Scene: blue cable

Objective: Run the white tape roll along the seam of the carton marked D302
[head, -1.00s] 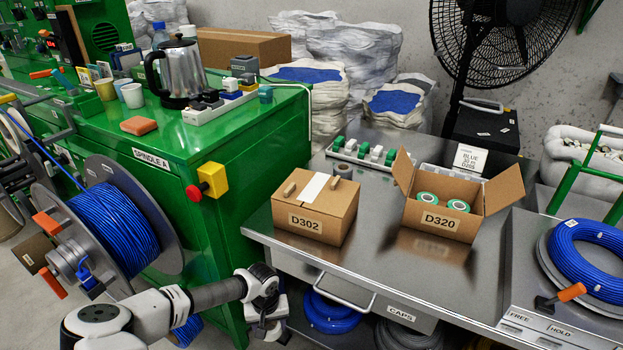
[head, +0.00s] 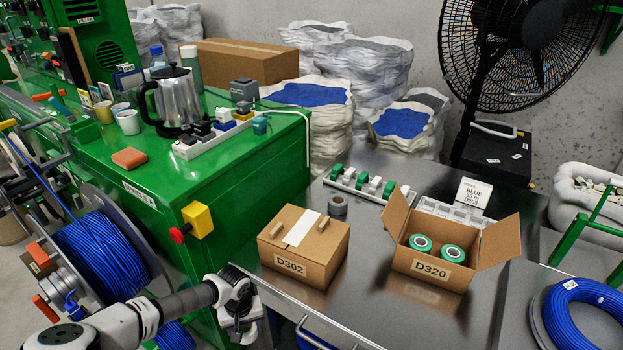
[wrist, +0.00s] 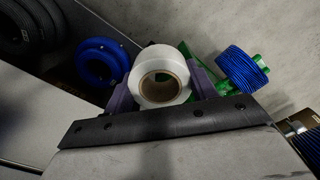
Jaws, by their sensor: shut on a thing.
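The closed brown carton marked D302 (head: 318,250) stands on the steel table, with a white strip (head: 302,229) across its top. My gripper (head: 241,330) is low at the table's front left corner, left of and below the carton and apart from it. In the wrist view, my gripper's purple fingers (wrist: 163,90) are shut on the white tape roll (wrist: 183,73), one on each side. The roll's brown core faces the camera. In the head view the roll is hard to make out.
An open carton marked D320 (head: 430,269) with green-and-white rolls stands to the right. A grey roll (head: 337,205) sits behind D302. The green machine (head: 215,200), with a yellow-and-red switch (head: 197,219), borders the table's left. Bare steel (head: 345,310) lies in front of the cartons.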

